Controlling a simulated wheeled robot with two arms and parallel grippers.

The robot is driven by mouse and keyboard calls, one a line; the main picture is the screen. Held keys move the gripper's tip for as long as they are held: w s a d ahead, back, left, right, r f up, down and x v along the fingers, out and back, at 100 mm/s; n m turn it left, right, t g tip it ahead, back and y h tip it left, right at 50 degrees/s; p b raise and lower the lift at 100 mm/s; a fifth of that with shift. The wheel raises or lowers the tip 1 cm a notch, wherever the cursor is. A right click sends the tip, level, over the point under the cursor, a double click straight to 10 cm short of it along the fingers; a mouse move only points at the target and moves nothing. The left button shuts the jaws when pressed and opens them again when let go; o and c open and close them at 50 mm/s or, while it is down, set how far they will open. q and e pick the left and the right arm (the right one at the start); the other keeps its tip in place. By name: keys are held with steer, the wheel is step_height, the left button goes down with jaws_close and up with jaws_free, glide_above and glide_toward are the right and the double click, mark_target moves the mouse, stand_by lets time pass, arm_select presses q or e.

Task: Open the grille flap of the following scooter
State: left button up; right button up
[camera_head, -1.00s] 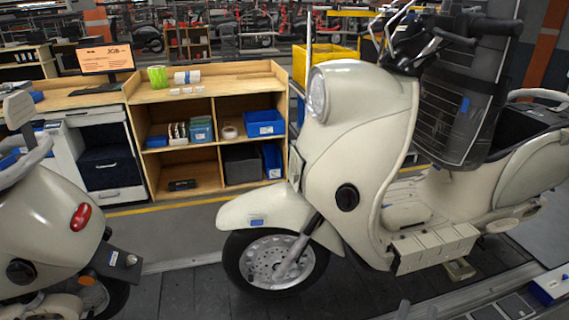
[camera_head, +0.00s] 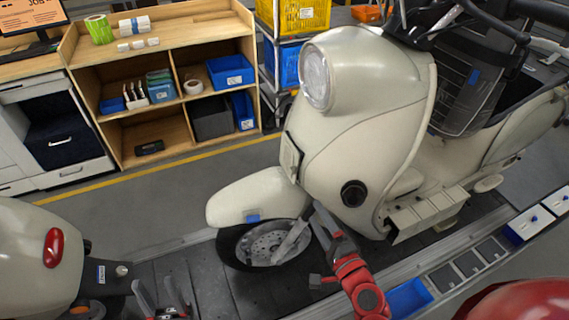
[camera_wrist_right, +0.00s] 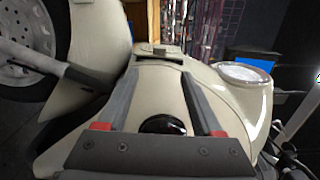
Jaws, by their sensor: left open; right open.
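A cream scooter (camera_head: 365,110) stands on the conveyor, its front wheel toward the left. A small dark-edged grille flap (camera_head: 291,157) sits on its front, above the front fender, seen nearly edge-on; I cannot tell whether it is closed. In the right wrist view, the part that looks like this flap (camera_wrist_right: 160,50) lies beyond the fingertips. My right gripper (camera_head: 316,243) is open and empty beside the front wheel; in the wrist view its open fingers (camera_wrist_right: 159,80) point across the cream front body. My left gripper (camera_head: 158,290) is open and empty low at the bottom edge.
Another cream scooter's rear (camera_head: 30,250) stands at the left. A wooden shelf (camera_head: 160,65) with blue bins is behind, and a yellow crate (camera_head: 300,15) stands beside it. A blue tray (camera_head: 408,298) lies at the right front. Grey floor (camera_head: 160,205) is clear between shelf and conveyor.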

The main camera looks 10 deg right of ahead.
steer(key=b, duration=0.2)
glide_toward(292, 175)
steer(key=w+p, duration=0.1)
steer(key=w, duration=0.2)
steer(key=w+a+p, duration=0.1)
steer(key=w, duration=0.2)
steer(key=w+a+p, duration=0.1)
steer(key=w, duration=0.3)
steer(key=shift+p, duration=0.4)
steer(key=shift+w+f, duration=0.1)
steer(key=shift+w, duration=0.4)
jaws_close()
